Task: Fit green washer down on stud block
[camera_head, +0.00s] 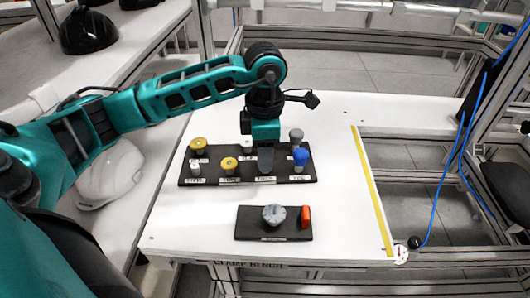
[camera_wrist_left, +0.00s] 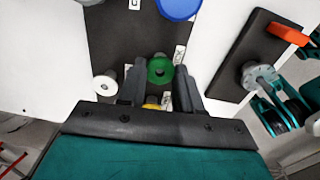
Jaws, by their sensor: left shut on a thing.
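My left gripper (camera_head: 265,168) points down over the long black board and hides what is between its fingers in the head view. In the left wrist view, the left gripper (camera_wrist_left: 160,80) is shut on the green washer (camera_wrist_left: 159,70), a green ring with a pale centre. I cannot tell whether the washer still touches the board or its post. The stud block, a small black plate (camera_head: 255,231), lies nearer the front with a grey round stud (camera_head: 273,214) and an orange piece (camera_head: 305,216) on it. It also shows at the right of the left wrist view (camera_wrist_left: 234,72).
The long black board (camera_head: 210,181) carries labels and several posts, with yellow rings (camera_head: 229,163), a blue knob (camera_head: 300,156) and a grey piece (camera_head: 296,135). A white helmet shell (camera_head: 110,175) lies at left. White tabletop (camera_head: 190,225) is clear around the small plate.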

